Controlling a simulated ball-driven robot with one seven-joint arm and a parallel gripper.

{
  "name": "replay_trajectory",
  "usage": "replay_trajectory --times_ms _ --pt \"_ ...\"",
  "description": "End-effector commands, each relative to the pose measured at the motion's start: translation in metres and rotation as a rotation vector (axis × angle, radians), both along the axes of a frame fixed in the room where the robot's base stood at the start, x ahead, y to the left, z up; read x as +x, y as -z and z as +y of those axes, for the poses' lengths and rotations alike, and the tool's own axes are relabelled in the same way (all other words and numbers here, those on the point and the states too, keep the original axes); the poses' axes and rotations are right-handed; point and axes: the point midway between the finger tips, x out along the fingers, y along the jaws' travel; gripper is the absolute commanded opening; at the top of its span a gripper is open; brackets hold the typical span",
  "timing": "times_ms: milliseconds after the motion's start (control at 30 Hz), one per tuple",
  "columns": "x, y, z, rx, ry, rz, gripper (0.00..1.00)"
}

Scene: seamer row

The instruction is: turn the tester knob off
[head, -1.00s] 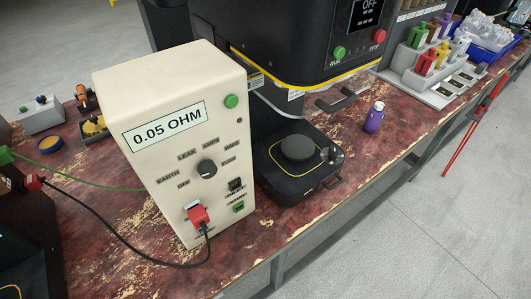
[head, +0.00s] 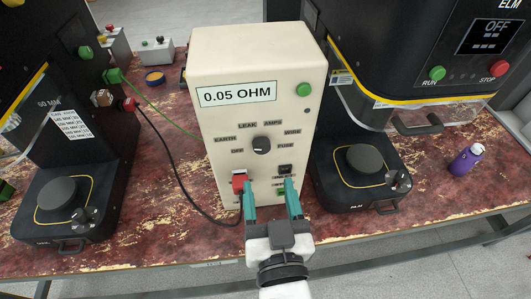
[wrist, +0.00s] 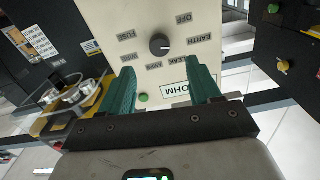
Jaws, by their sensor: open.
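The tester (head: 215,115) is a cream box on the bench with a "0.05 OHM" display. Its dark round knob (head: 261,145) sits mid-face, ringed by labels OFF, EARTH, LEAK, AMPS, WIRE and FUSE. I cannot tell for sure which label the knob points at. My gripper (head: 271,186) is open and empty in front of the tester's lower face, its teal fingers apart and below the knob in the head view. In the wrist view the tester appears upside down, and the knob (wrist: 160,44) lies beyond the gap between the fingertips (wrist: 163,72), clear of them.
A red plug (head: 239,180) with a black cable sits at the tester's lower left, close to the left finger. Black seamers flank the tester, the right one (head: 360,190) close beside it. A purple bottle (head: 466,158) stands further right.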

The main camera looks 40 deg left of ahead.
Motion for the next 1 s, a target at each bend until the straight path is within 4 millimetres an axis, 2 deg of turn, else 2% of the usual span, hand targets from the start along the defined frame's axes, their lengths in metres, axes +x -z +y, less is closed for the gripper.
replay_trajectory --times_ms 200,433,600,867,1000 --pt "0.028 -0.001 0.031 -0.001 0.001 -0.001 0.63" --pt "0.048 0.0 0.055 -0.002 0.002 0.001 0.63" --pt "0.054 0.0 0.062 -0.001 0.002 0.001 0.63" --pt "0.055 0.0 0.062 -0.001 0.003 0.002 0.63" --pt "0.054 0.0 0.062 -0.001 0.003 0.002 0.51"
